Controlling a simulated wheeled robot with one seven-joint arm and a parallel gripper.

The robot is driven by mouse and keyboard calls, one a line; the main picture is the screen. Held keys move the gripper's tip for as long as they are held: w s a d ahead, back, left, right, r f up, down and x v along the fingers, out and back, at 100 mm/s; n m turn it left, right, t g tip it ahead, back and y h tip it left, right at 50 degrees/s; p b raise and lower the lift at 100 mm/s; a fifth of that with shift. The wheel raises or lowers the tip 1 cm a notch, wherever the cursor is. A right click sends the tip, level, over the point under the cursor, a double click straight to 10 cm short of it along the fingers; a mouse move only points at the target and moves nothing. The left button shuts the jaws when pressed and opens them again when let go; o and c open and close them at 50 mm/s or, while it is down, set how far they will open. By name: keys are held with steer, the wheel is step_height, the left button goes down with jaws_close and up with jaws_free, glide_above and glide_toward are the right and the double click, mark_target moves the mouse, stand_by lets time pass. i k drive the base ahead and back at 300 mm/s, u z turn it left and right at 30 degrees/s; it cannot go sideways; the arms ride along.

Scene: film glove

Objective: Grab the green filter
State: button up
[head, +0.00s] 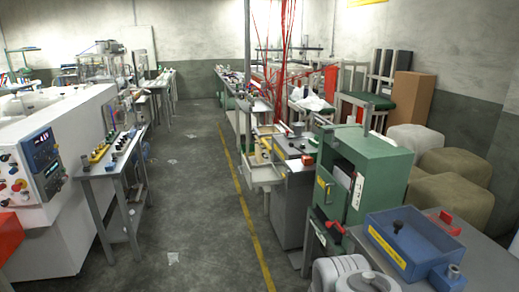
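I cannot pick out a thing that is surely the green filter in the head view. The largest green thing is a boxy green metal cabinet (372,178) at the right, with a door on its front and a yellow label. It stands upright beside a grey bench. A flat dark green top (370,100) shows farther back by the right wall. My gripper is not in view. A white and grey rounded part at the bottom edge, right of centre, may be my own arm.
A blue bin (415,240) sits on a grey table at the right front. A narrow table (115,155) with small coloured items stands beside a white machine (50,165) at the left. Beige rounded blocks (450,195) stand at the right wall.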

mark_target(314, 142)
steer(key=u, duration=0.05)
steer(key=i, duration=2.35)
steer(key=u, duration=0.35)
steer(key=i, duration=1.55)
steer(key=u, duration=0.2)
